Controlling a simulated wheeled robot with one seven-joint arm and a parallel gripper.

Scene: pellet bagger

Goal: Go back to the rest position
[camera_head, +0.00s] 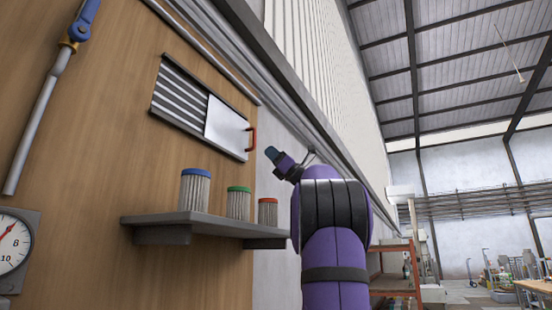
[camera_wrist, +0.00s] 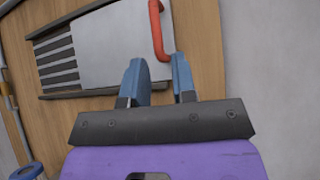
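My gripper (camera_head: 272,153) is raised in front of the wooden wall, just right of a red handle (camera_head: 251,138) in the head view. In the wrist view its two blue fingers (camera_wrist: 158,80) stand apart with nothing between them, so it is open and empty. The red handle (camera_wrist: 157,30) shows beyond the fingertips, on a pale sliding panel (camera_wrist: 110,45). The panel (camera_head: 226,127) covers the right part of a slatted vent (camera_head: 180,95); the slats on the left are uncovered. My purple arm hides part of the wall behind it.
A grey shelf (camera_head: 205,221) below the vent carries filters with blue (camera_head: 195,190), green (camera_head: 238,204) and red (camera_head: 268,212) caps. A blue-handled lever (camera_head: 80,28) and a dial gauge (camera_head: 14,250) are at left. An orange rack (camera_head: 392,285) stands behind my arm; open hall lies right.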

